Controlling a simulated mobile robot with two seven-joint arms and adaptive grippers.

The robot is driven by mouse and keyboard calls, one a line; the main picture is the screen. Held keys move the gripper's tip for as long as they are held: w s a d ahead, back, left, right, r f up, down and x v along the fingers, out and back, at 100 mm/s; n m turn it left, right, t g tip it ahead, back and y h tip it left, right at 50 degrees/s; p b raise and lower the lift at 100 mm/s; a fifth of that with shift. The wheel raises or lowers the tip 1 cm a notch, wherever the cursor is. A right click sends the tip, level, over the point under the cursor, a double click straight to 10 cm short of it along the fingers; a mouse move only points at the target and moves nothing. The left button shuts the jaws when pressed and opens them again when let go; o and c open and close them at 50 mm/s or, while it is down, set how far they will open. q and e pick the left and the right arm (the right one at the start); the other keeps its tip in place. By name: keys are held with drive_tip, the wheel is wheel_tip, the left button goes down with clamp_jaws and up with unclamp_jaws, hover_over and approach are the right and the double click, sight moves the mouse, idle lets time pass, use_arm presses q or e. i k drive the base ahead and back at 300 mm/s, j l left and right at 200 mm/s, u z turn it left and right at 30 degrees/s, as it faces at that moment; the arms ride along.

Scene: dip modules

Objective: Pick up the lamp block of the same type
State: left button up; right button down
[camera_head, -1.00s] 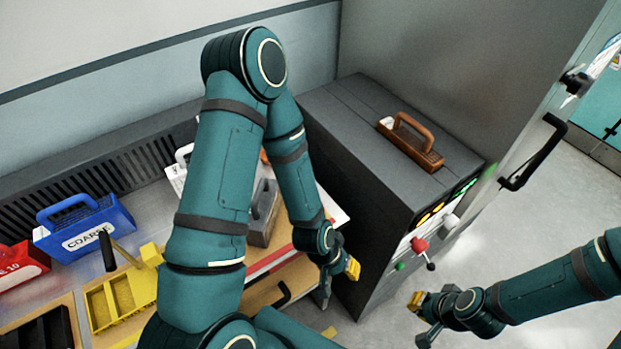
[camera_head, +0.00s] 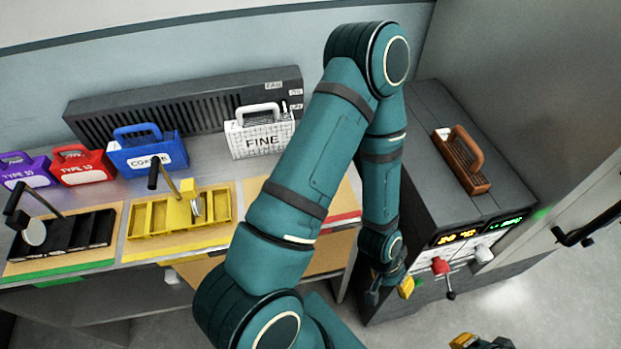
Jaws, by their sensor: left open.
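Several handled blocks stand at the back of the bench: purple (camera_head: 27,174) and red (camera_head: 84,168) ones labelled TYPE with a number, a blue one (camera_head: 148,155) labelled COARSE, and a white gridded one (camera_head: 259,138) labelled FINE. A brown handled block (camera_head: 463,163) lies on the dark cabinet. I cannot tell which of these is the lamp block. My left gripper (camera_head: 390,289) is open and empty, pointing down in front of the cabinet, apart from every block. My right gripper (camera_head: 470,342) shows only partly at the bottom edge; its jaws are unclear.
A yellow tray (camera_head: 150,220) and a black tray (camera_head: 60,236), each with a dark-handled arm, sit on the bench front. The dark cabinet (camera_head: 425,115) has lit displays and red and white knobs (camera_head: 440,265). My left arm hides the bench's right part.

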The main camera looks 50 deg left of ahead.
sight(87, 167)
drive_tip(key=l+u, duration=0.7)
drive_tip(key=u, duration=2.7)
drive_tip(key=l, duration=0.1)
